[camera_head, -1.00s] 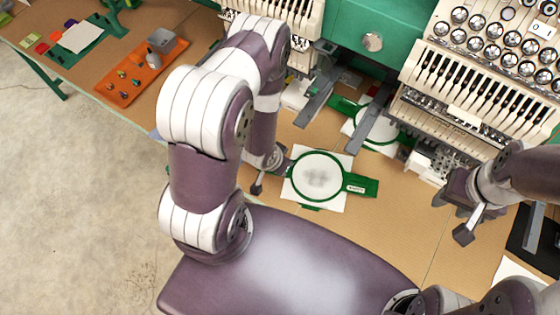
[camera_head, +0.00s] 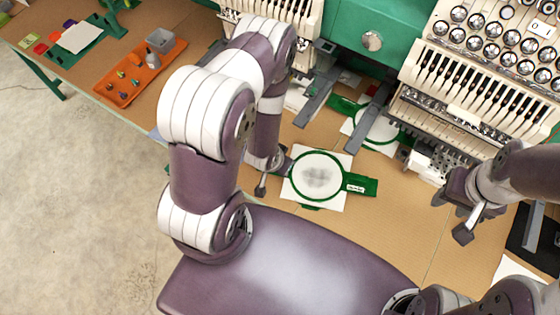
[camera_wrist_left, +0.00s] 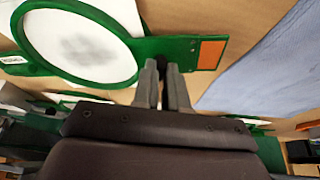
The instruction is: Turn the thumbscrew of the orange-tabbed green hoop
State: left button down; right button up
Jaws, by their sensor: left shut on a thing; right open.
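The green hoop (camera_head: 361,184) lies on the table with white cloth in it, a faint grey smudge on the cloth. Its orange tab (camera_wrist_left: 211,54) shows in the left wrist view, on the green arm beside the ring. My left gripper (camera_wrist_left: 164,72) is at the hoop's edge between ring and orange tab, its fingers shut on the small dark thumbscrew (camera_wrist_left: 164,66), which they mostly hide. In the head view my left gripper (camera_head: 277,168) is at the hoop's left side, partly hidden by my arm. My right gripper (camera_head: 452,218) is open and empty, away from the hoop.
A second green hoop (camera_head: 398,139) sits under the machine, beside grey bars (camera_head: 371,118). The embroidery machine (camera_head: 474,97) stands behind. An orange tray (camera_head: 118,95) with small parts lies at the far left. A blue-grey cloth (camera_wrist_left: 266,72) lies near my left gripper. Table right of the hoop is clear.

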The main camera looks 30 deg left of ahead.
dwell(0.8)
pick_arm(q)
jog(key=c, duration=1.2)
grip_release()
jog(key=shift+o, duration=0.2)
jog(key=p+v, duration=1.1)
jog(key=v, duration=0.1)
jog(key=shift+r, duration=0.35)
